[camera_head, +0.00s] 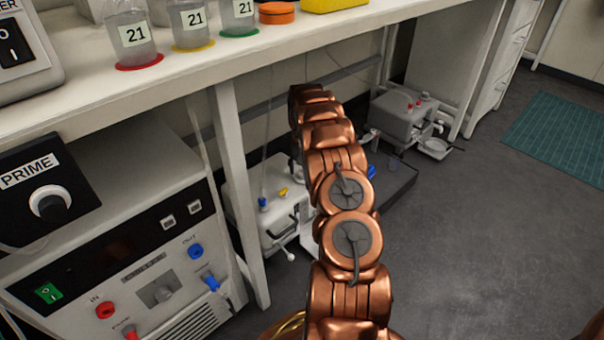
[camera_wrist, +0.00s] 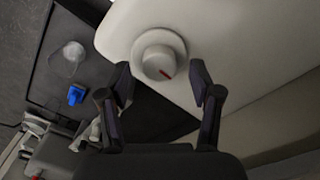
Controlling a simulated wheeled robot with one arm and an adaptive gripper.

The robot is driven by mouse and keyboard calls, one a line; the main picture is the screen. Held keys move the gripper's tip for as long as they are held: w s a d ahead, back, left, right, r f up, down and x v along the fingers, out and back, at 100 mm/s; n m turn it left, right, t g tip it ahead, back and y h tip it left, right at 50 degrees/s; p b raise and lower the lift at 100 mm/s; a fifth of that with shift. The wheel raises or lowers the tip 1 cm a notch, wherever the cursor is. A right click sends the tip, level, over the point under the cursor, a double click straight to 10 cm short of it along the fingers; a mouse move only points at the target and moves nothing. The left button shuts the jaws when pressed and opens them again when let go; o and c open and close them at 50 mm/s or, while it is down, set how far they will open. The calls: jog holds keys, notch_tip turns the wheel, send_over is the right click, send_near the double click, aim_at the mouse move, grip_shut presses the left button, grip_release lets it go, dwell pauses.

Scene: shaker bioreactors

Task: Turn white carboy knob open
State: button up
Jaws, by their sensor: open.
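My gripper (camera_wrist: 160,77) is open, with one dark finger on each side of the knob's lower part. I cannot tell whether either finger touches it. In the head view, a white carboy (camera_head: 240,195) with blue and yellow fittings stands under the bench, left of my arm. My arm hides my gripper and the knob there. I cannot tell from the head view which vessel bears the knob.
A dark tray (camera_head: 400,190) lies right of my arm. In the wrist view, a blue piece (camera_wrist: 76,95) and a clear cup (camera_wrist: 72,52) are at left.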

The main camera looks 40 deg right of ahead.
jog(key=shift+f, duration=0.6)
jog(key=shift+c, duration=0.2)
jog(key=c, duration=1.1)
